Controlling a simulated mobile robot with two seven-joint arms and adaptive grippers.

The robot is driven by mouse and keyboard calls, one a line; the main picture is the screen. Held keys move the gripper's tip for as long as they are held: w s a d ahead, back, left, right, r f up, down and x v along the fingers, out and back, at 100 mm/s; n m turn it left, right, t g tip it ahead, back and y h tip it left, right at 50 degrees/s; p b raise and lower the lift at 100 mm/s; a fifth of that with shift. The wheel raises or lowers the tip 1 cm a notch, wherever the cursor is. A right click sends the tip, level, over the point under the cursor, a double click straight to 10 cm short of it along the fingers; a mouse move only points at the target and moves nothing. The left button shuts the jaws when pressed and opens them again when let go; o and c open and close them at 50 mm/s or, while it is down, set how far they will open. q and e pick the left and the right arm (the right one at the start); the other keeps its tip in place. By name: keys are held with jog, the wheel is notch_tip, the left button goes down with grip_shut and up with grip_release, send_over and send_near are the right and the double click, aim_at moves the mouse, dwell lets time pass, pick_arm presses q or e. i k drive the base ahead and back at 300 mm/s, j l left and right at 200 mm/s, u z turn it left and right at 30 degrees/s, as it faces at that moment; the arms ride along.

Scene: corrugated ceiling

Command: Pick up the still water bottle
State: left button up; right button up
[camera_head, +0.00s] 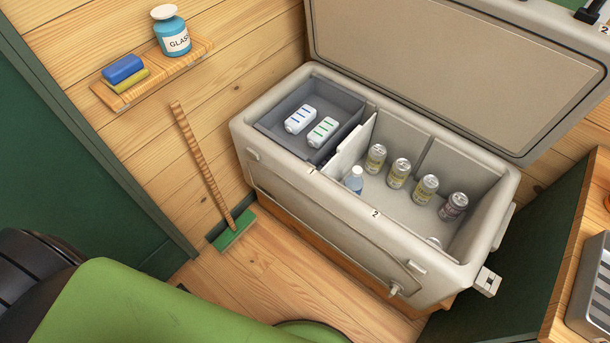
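A clear bottle with a white cap and a bluish body (354,180) stands in the right compartment of an open cooler (330,215), close to the front wall and the white divider. Its lower part is hidden by the front wall. A small whitish round top (435,242) shows farther right along the same wall; I cannot tell whether it is a second bottle. No label text is readable on either, so I cannot tell which is still water. Neither of my grippers is in view.
Several cans (398,173) stand behind the bottle. A grey tray (270,123) with two white packs fills the left compartment. The raised lid (460,70) stands behind. A broom (205,170) leans left of the cooler. A shelf (190,55) holds a jar and sponges. A counter (575,260) is at right.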

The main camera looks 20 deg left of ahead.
aim_at(355, 181)
jog(key=k+j+z, duration=0.1)
jog(key=z, duration=0.3)
jog(key=k+j+z, duration=0.15)
jog(key=z, duration=0.2)
jog(key=k+j+z, duration=0.15)
jog(key=z, duration=0.25)
